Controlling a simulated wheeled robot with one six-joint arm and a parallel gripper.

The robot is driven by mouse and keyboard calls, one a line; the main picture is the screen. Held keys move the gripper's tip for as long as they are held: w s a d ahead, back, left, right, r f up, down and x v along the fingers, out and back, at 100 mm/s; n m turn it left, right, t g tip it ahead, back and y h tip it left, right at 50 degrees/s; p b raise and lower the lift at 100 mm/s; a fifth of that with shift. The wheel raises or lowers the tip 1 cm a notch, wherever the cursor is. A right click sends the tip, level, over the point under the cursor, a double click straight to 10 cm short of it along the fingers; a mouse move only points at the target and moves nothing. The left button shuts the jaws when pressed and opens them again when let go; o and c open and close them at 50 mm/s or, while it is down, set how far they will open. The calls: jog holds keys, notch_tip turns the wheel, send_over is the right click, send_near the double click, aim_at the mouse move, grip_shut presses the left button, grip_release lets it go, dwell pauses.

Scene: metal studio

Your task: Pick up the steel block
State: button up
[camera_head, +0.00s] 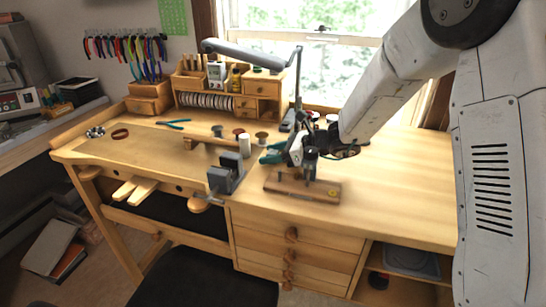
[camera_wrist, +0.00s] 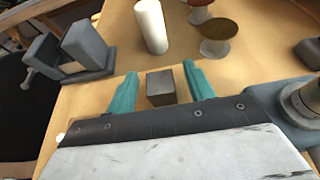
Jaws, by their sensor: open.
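The steel block (camera_wrist: 160,87) is a small dark grey cube on the wooden bench top in the wrist view. It lies between the two teal fingers of my gripper (camera_wrist: 161,78), with a gap on each side. My gripper is open and holds nothing. In the head view my gripper (camera_head: 271,154) is low over the bench, between the grey vise and the small drill stand. I cannot make out the block in the head view, where my gripper seems to hide it.
A grey vise (camera_head: 226,173) stands left of my gripper, with a white cylinder (camera_head: 244,147) behind it. A drill stand (camera_head: 310,165) on a wooden base is close on the right. Spools (camera_wrist: 222,32) stand beyond the fingers. The bench's right part is clear.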

grip_shut()
jog(key=shift+r, duration=0.15)
